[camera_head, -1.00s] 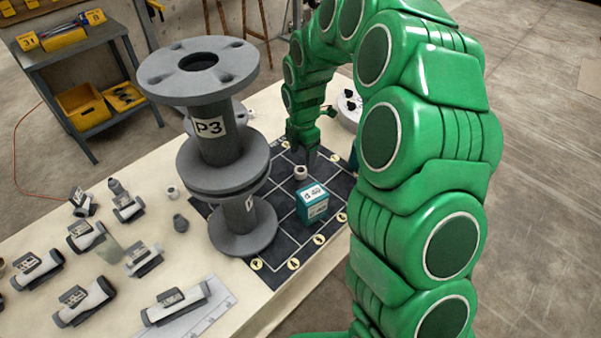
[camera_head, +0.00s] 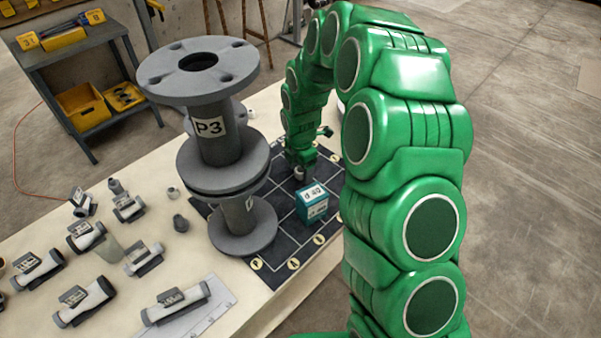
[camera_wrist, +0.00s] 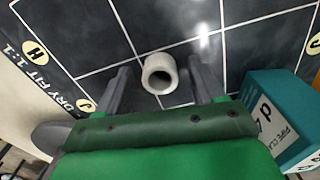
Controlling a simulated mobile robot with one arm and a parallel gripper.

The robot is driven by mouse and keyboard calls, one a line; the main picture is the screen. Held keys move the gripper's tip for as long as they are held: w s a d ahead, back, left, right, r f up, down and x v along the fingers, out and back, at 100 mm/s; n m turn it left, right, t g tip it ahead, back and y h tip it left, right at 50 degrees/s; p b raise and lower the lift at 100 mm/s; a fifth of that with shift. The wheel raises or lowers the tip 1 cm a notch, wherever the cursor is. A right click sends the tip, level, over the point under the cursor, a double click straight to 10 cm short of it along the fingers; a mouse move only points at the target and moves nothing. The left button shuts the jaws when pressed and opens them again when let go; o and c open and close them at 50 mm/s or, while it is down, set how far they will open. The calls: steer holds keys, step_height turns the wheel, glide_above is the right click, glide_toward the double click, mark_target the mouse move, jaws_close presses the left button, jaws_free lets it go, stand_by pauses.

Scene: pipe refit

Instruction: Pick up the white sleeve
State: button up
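The white sleeve (camera_wrist: 160,73) is a short hollow ring standing on the dark gridded mat (camera_wrist: 75,35). In the head view the sleeve (camera_head: 299,173) is partly hidden by my gripper (camera_head: 302,162). In the wrist view my gripper (camera_wrist: 161,88) is open, with one finger on each side of the sleeve. Gaps show between the fingers and the sleeve. How far above the mat the fingertips are is hard to tell.
A teal box (camera_head: 314,204) stands on the mat near the gripper. A tall grey flanged pipe marked P3 (camera_head: 212,150) stands to the left.

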steer(key=c, duration=1)
steer(key=shift+r, duration=0.1)
